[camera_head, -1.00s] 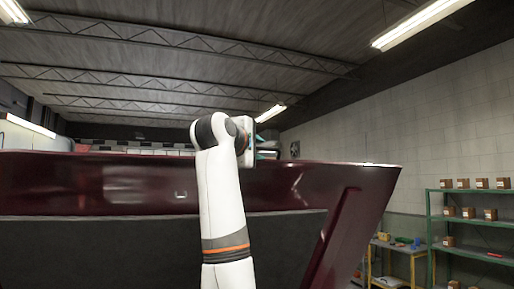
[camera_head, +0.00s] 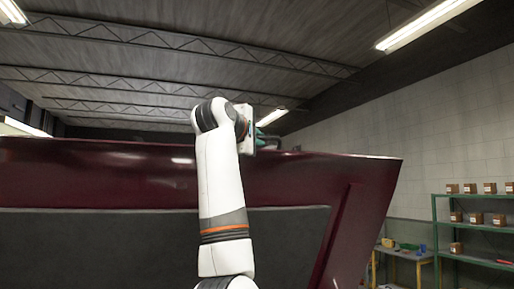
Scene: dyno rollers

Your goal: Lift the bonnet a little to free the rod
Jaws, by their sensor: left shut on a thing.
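The dark red bonnet (camera_head: 120,177) is raised and fills the left and middle of the head view, with its dark grey underside panel (camera_head: 110,245) facing me. My left arm reaches up in front of it. My left gripper (camera_head: 266,139) is at the bonnet's top edge, right of the middle, and is shut on that edge; its fingertips are partly hidden by the wrist. The rod is not visible. My right gripper is not in view.
A green shelf (camera_head: 470,225) with several small boxes stands at the right by the pale wall. A work table (camera_head: 405,253) with small items is beside it. Ceiling lamps hang above, with free air over the bonnet.

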